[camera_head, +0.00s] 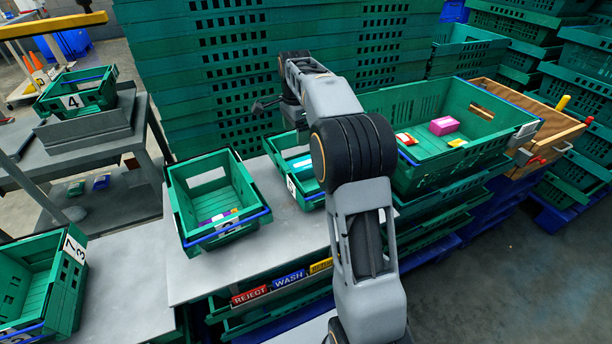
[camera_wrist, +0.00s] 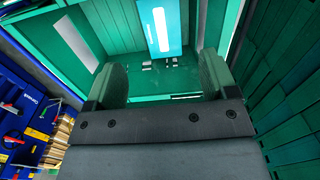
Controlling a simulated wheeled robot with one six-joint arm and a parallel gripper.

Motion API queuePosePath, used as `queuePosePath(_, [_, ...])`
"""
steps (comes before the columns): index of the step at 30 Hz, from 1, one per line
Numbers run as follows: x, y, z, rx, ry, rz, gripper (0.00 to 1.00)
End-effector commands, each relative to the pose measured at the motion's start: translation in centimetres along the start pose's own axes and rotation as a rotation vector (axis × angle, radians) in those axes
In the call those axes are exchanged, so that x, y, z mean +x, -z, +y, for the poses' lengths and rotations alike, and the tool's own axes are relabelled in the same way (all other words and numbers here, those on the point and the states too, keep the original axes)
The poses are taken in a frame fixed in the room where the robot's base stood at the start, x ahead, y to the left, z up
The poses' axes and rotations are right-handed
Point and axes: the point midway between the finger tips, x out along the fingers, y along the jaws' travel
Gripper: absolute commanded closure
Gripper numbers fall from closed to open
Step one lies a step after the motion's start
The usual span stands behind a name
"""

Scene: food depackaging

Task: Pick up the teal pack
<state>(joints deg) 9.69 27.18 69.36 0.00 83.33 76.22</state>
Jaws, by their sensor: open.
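The teal pack (camera_wrist: 160,28), with a white label panel, lies inside a green crate (camera_wrist: 105,78) at the top middle of the wrist view. In the head view the teal pack (camera_head: 302,163) shows in the small middle crate (camera_head: 272,175), partly hidden by my arm. My gripper (camera_wrist: 163,76) is open, with its two fingers apart and nothing between them. The pack lies beyond the fingertips, roughly in line with the gap. In the head view my gripper (camera_head: 266,103) is above and behind that crate, in front of the stacked crates.
A green crate (camera_head: 178,205) with several small packs stands to the left. A larger crate (camera_head: 490,140) with a pink box (camera_head: 444,126) and other packs stands to the right. Tall stacked green crates (camera_head: 190,90) rise behind. The grey table (camera_head: 290,240) has bare room in front.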

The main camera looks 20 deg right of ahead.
Motion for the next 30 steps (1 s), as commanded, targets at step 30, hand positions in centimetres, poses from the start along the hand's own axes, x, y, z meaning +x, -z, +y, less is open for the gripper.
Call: queuePosePath(30, [12.1,0.4,0.1,0.023,-0.004,-0.001,0.21])
